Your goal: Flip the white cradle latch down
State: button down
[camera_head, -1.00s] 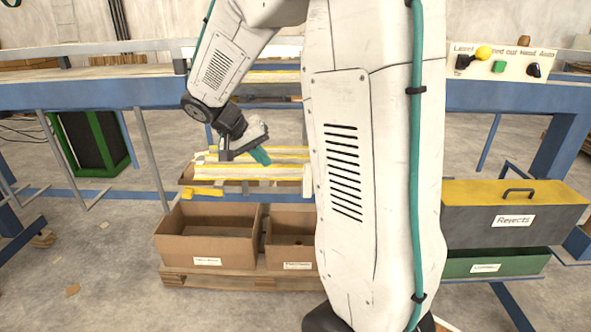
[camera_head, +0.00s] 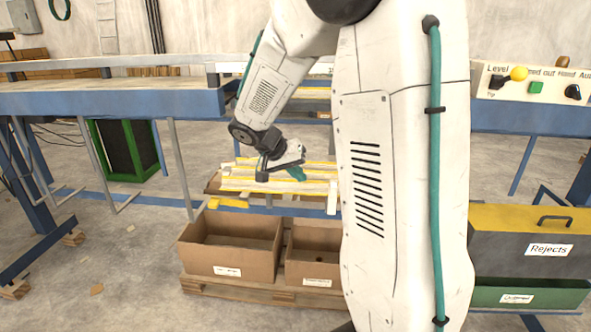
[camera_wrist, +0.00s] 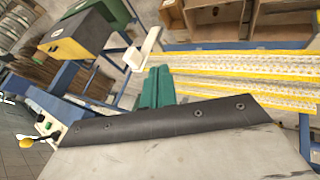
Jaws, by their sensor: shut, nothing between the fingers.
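The white cradle latch (camera_wrist: 145,48) shows in the wrist view as an L-shaped white piece standing up beside the end of the yellow-edged strips. In the head view a white upright piece (camera_head: 332,199), likely the same latch, shows at the right end of the cradle, close to my arm. The cradle's yellow and white strips (camera_head: 235,184) lie side by side. My gripper (camera_wrist: 156,88) has teal fingers, shut and empty. In the wrist view the fingertips appear just below the latch's base, with contact unclear. In the head view my gripper (camera_head: 298,174) is over the strips, left of the latch.
Two cardboard boxes (camera_head: 228,258) stand on a pallet below the cradle. A yellow handle (camera_head: 226,204) sticks out at the cradle's left. A grey rejects bin (camera_head: 520,247) with a yellow lid stands right. A control panel (camera_head: 536,88) is on the blue bench frame.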

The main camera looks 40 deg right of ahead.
jog(key=s+d+f, duration=0.3)
jog(key=d+f, duration=0.1)
jog(key=d, duration=0.1)
jog(key=shift+s+d, duration=0.35)
jog(key=shift+s, duration=0.05)
jog(key=shift+a, duration=0.1)
